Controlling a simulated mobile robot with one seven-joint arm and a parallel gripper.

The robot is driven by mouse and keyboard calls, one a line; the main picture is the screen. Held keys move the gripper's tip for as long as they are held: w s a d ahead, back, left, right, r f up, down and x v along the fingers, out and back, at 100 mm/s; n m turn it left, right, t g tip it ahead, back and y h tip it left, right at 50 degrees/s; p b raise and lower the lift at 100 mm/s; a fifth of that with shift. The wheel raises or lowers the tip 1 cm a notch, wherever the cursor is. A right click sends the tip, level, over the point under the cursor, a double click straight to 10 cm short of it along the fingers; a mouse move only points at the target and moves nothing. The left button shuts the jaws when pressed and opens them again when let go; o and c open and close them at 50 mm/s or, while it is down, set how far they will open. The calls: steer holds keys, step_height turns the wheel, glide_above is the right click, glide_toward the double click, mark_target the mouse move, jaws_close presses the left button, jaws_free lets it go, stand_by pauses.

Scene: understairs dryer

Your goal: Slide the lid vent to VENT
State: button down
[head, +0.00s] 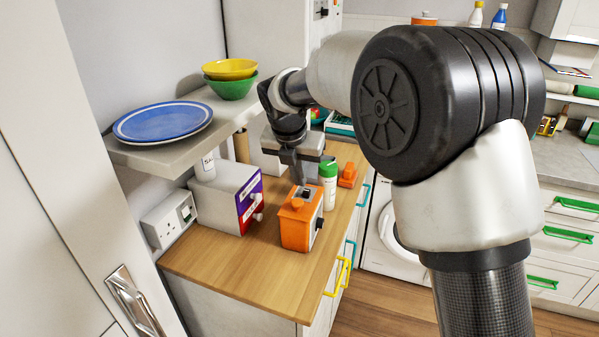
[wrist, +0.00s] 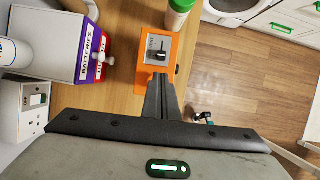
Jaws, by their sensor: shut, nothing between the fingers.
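Any lettering on the plate is too small to read. My gripper (head: 298,182) points down over the box, its fingers together and empty. In the wrist view, the fingertips (wrist: 160,78) are just below the slider in the picture; I cannot tell whether they touch the lid.
A white drawer unit (head: 222,198) with purple and red fronts stands left of the box. A green-capped bottle (head: 328,185) stands close on the right, with an orange object (head: 347,175) behind it. A shelf (head: 150,155) with a blue plate overhangs the left. The front counter (head: 235,262) is clear.

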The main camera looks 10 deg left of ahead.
mark_target(307, 190)
steer(key=x, duration=0.6)
steer(key=shift+w+f, duration=0.15)
steer(key=shift+f, duration=0.1)
steer(key=w+p, duration=0.2)
steer(key=w, duration=0.1)
steer(key=shift+w+d+r+p, duration=0.15)
steer(key=shift+d+p, duration=0.05)
steer(key=shift+p, duration=0.2)
steer(key=shift+w, duration=0.15)
